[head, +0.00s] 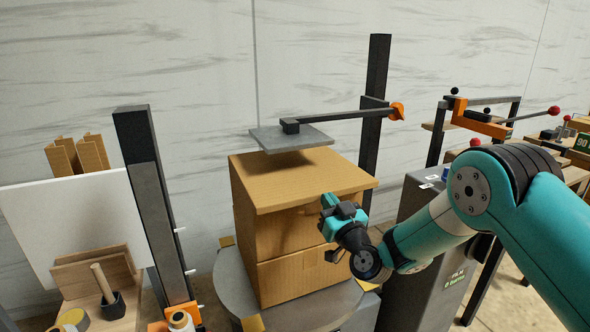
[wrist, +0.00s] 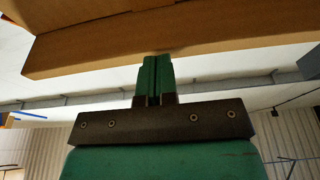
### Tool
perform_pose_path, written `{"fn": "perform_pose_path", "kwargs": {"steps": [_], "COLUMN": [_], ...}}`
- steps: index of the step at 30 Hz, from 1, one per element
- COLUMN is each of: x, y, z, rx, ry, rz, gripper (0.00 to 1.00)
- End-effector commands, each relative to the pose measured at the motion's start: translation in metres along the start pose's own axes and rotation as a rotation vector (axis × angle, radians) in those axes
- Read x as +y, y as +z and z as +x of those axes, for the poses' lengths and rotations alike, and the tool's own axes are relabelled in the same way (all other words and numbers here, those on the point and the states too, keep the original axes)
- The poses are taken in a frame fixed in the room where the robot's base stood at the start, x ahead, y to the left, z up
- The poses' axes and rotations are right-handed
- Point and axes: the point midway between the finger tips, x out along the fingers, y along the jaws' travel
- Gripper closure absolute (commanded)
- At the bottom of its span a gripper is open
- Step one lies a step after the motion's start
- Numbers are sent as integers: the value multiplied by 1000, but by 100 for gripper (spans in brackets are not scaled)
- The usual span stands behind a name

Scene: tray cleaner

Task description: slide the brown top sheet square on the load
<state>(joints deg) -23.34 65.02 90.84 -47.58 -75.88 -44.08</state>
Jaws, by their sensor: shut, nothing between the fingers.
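The brown top sheet (head: 300,178) lies on the carton load (head: 285,245). It sits turned and shifted, jutting past the load at the front and right. In the wrist view the sheet's edge (wrist: 90,50) runs across the top, slightly slanted. My gripper (head: 328,204) is in front of the load near its right side, just below the sheet's front edge. In the wrist view my gripper (wrist: 157,62) is shut and empty, its fingertips at the sheet's edge. I cannot tell whether they touch it.
A grey press plate (head: 292,138) on a dark arm hangs just above the sheet. The load stands on a round grey turntable (head: 230,285). A dark post (head: 150,200) stands to the left, another post (head: 376,110) behind right. A dark cabinet (head: 425,275) stands to the right.

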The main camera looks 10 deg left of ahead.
Motion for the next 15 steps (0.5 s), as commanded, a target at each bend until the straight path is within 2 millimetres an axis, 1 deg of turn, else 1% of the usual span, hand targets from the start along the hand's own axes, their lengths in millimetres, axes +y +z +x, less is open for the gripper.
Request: {"fn": "perform_pose_path", "kwargs": {"steps": [15], "x": [0], "y": [0], "z": [5], "rx": [0], "ry": [-1], "rz": [1], "gripper": [100]}}
